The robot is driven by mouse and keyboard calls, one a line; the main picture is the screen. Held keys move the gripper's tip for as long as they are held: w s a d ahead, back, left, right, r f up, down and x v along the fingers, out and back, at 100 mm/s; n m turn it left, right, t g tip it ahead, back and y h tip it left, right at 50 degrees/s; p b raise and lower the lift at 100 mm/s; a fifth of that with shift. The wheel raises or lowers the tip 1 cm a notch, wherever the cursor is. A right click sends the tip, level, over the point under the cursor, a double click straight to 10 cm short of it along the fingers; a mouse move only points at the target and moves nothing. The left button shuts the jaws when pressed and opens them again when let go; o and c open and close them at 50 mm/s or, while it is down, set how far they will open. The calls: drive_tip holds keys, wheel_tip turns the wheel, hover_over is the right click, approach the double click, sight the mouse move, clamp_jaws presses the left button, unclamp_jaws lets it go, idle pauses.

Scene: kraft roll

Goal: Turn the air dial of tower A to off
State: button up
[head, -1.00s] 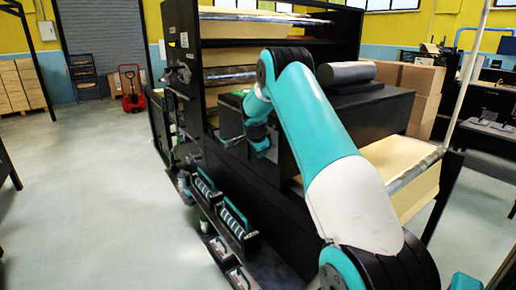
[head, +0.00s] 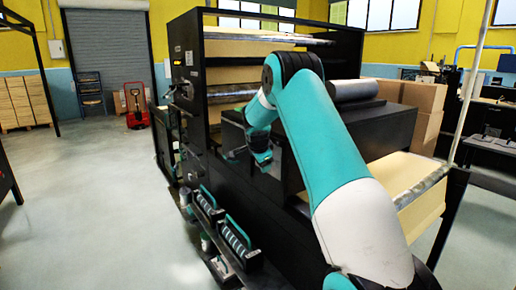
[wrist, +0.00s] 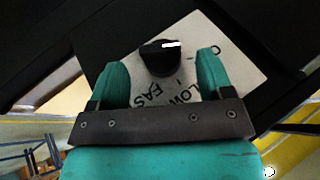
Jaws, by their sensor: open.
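In the wrist view a round black dial (wrist: 158,60) with a white pointer mark sits on a pale label plate (wrist: 235,72). The mark points to the right in that view. Printed letters reading "LOW" and "FAS" show on the plate, partly covered by my gripper. My gripper (wrist: 163,68) is open, with one teal finger on each side of the dial and visible gaps between. In the head view my gripper (head: 240,154) is small, beside the black machine (head: 188,60); the dial cannot be made out there. Which tower the dial belongs to cannot be told.
Racks with teal handles (head: 238,232) stand low along the machine's left side. A red pallet truck (head: 137,110) stands by the shutter. The grey floor (head: 85,200) at left is clear.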

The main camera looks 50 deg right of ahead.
drive_tip(key=b+v, duration=0.3)
drive_tip(key=v, duration=1)
drive_tip(key=shift+s+a+r+b, duration=0.15)
drive_tip(key=shift+a+r+b, duration=0.15)
drive_tip(key=shift+b, duration=0.1)
